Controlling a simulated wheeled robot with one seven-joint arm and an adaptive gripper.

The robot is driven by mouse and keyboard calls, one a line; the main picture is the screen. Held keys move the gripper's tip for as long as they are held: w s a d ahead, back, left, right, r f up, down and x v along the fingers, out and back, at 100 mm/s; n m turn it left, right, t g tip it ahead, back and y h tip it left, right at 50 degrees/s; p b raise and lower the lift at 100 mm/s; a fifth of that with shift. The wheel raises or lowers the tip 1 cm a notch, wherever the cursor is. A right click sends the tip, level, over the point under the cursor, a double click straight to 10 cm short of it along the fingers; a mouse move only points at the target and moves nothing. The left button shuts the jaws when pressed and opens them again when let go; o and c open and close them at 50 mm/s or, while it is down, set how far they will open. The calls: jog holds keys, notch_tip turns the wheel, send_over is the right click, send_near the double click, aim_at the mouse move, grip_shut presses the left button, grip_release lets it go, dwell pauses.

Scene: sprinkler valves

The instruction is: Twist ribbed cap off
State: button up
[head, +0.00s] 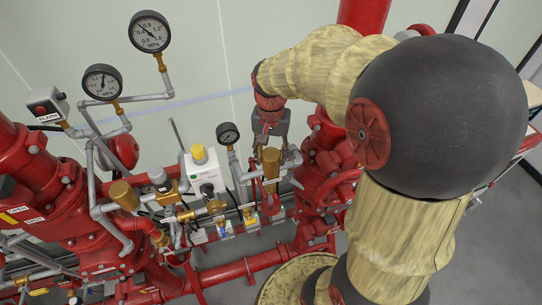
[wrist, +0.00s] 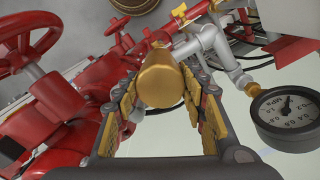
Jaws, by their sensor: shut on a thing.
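A brass cylindrical cap (wrist: 162,80) sits between the two padded fingers of my gripper (wrist: 163,92) in the wrist view. Its end faces the camera, and ribs on it are too small to make out. My gripper is shut on it, with a finger at either side. In the head view my gripper (head: 270,143) reaches down from above onto the brass cap (head: 270,163), which stands upright among the grey pipes. The fingers partly hide the cap's top. The fitting beneath it is hard to see.
A small gauge (head: 228,133) stands close to the left of my gripper and shows large in the wrist view (wrist: 287,116). A white box with a yellow top (head: 199,158) and another brass cylinder (head: 123,195) are further left. Red valves (head: 340,187) crowd the right.

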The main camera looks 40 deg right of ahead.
jog(key=c, duration=0.6)
jog(key=shift+c, duration=0.2)
jog(key=shift+n, duration=1.6)
jog(key=shift+n, duration=1.6)
jog(key=shift+n, duration=1.6)
